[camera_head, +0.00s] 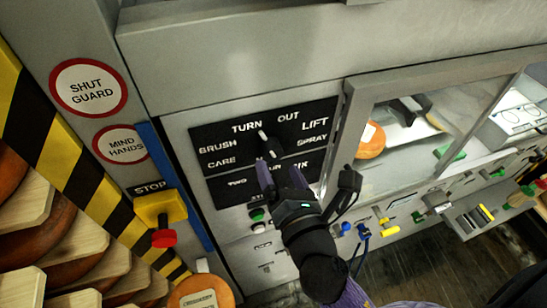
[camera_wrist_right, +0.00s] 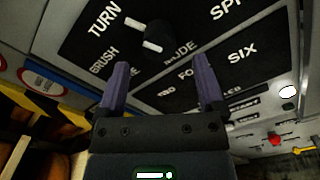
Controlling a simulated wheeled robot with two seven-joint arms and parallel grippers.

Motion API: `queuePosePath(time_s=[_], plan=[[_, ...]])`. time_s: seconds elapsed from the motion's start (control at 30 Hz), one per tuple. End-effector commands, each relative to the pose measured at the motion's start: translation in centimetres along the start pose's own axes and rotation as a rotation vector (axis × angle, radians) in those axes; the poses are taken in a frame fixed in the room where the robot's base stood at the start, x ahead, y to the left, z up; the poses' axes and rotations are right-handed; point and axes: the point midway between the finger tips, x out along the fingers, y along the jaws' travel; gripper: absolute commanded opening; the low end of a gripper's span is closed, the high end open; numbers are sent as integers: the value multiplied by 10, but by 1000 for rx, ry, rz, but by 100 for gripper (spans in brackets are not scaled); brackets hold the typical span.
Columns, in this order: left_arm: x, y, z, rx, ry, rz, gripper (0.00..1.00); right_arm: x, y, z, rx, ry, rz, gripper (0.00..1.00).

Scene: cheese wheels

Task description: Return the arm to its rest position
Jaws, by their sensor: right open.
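My right gripper (camera_head: 280,175) is in front of the control panel (camera_head: 222,168), open, with nothing between its two purple fingers. It also shows in the right wrist view (camera_wrist_right: 162,70). A dark rotary knob (camera_wrist_right: 153,42) with a white pointer is on the panel just beyond the fingertips, and it shows in the head view (camera_head: 267,143) too. The fingers look apart from it, though the exact gap is hard to tell. The pointer leans towards TURN. My right arm hides part of the lower panel. My left gripper is not in view.
A yellow stop box (camera_head: 159,208) with a red button is left of the panel, beside a blue strip (camera_head: 168,180). Cheese wheels on boards (camera_head: 25,210) stack at the left. A framed window (camera_head: 420,125) and several small switches are at the right.

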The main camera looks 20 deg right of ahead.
Motion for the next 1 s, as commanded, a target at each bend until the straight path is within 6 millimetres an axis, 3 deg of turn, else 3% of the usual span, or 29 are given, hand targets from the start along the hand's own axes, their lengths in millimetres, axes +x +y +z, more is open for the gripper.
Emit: queuePosePath(time_s=[0.1,0.2,0.6,0.67,0.77,0.87,0.9,1.0], plan=[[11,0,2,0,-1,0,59,-21,-2,-4,2,2,-1,87],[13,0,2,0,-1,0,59,-29,-1,-2,2,0,0,87],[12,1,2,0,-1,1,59,-30,0,0,2,0,0,87],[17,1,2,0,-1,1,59,-29,-5,-9,17,14,-6,87],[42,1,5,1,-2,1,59,-26,-38,-64,135,102,-53,87],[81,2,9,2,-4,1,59,-30,-97,-156,368,243,-176,87],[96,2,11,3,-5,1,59,-35,-122,-193,472,292,-243,87],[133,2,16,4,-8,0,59,-55,-186,-279,733,380,-449,87]])
